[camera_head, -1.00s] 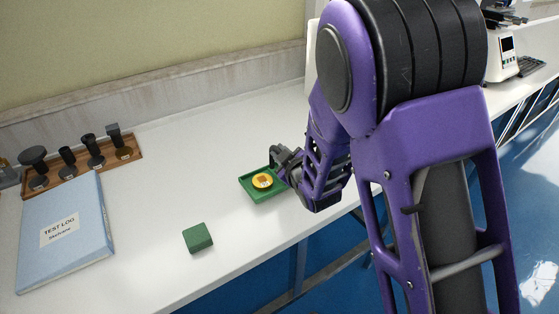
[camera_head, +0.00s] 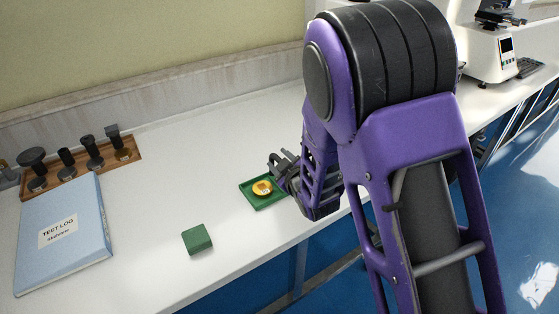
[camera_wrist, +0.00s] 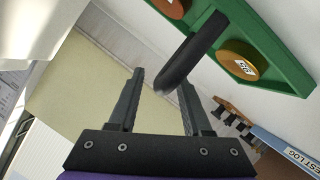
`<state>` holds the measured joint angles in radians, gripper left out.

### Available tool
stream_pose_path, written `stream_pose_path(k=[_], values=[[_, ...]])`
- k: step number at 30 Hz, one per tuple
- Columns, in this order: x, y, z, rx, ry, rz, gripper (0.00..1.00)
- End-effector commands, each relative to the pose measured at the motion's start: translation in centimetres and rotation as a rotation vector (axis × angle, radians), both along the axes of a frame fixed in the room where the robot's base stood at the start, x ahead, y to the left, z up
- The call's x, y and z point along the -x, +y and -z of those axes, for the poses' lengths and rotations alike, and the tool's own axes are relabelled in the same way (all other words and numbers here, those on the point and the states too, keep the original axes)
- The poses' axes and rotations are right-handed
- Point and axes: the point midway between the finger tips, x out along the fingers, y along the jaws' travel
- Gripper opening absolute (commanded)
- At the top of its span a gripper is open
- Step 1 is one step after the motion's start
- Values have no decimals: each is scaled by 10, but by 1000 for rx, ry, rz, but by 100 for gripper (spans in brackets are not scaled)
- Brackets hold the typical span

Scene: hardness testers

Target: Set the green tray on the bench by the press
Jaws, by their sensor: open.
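The green tray (camera_head: 258,204) lies on the white bench, with a yellow disc (camera_head: 262,188) in it. In the wrist view the tray (camera_wrist: 268,62) is at the upper right, with an orange disc marked 55 (camera_wrist: 238,62) and part of another. A dark bar (camera_wrist: 192,52), apparently the tray's handle, slants from it towards the fingers. My gripper (camera_head: 281,170) is at the tray's right edge. In the wrist view it (camera_wrist: 163,78) is open, fingers apart. Whether they touch the bar is unclear. A white machine (camera_head: 500,45), possibly the press, stands far right.
A green block (camera_head: 197,239) lies in front of the tray, to its left. A blue test log (camera_head: 65,235) and a wooden rack (camera_head: 80,172) of dark tools are at the left. The bench behind the tray is clear. My arm covers part of the bench.

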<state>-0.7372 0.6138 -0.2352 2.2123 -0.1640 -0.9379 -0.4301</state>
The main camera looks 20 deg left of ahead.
Motion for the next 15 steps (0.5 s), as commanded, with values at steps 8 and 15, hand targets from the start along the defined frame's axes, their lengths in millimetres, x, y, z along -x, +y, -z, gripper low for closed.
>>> stream_pose_path(k=[8,15], values=[[27,-21,-15,-2,1,1,49],[67,-50,-30,0,0,2,49]])
